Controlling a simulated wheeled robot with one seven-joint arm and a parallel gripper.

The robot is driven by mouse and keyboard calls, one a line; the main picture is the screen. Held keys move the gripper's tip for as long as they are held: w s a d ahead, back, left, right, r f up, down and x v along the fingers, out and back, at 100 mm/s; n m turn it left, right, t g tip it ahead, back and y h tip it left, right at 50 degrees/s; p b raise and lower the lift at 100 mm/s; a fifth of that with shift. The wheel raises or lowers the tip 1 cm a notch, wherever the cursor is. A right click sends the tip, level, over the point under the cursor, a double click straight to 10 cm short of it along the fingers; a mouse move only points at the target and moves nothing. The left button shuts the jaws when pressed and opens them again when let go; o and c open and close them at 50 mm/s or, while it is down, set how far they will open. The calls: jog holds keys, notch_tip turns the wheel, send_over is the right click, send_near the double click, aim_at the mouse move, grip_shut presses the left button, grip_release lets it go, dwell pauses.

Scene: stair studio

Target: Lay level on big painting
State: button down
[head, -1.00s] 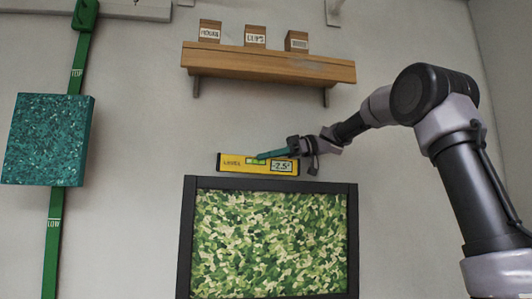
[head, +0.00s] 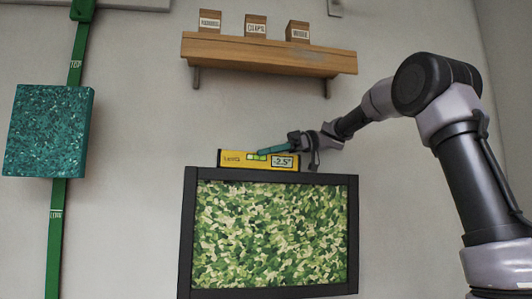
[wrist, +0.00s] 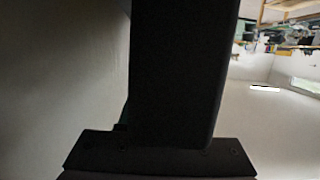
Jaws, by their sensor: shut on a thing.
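The big painting (head: 270,178) hangs on the wall in a dark frame, with a green and cream leafy pattern; its top edge tilts slightly down to the right. The yellow level (head: 232,159) lies along the top edge of the frame, near its middle, and looks to be touching it. Its display reads about -2.5°. My gripper (head: 268,152) is shut on the level from the right side, its teal fingers across the level's face. The wrist view is mostly filled by a dark shape, and the level cannot be made out there.
A wooden shelf (head: 265,53) with three labelled boxes (head: 256,26) is above the painting. A small teal painting (head: 49,131) hangs at the left on a green vertical strap (head: 57,220). The wall between is bare.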

jog(key=c, duration=0.5)
grip_release()
jog(key=v, duration=1.1)
jog(key=shift+a, duration=0.1)
jog(key=shift+s+d, duration=0.55)
jog(key=shift+s, duration=2.2)
jog(key=shift+s+d, duration=0.55)
jog(key=shift+s, duration=2.25)
jog(key=shift+s+d, duration=0.55)
jog(key=shift+s, duration=2.2)
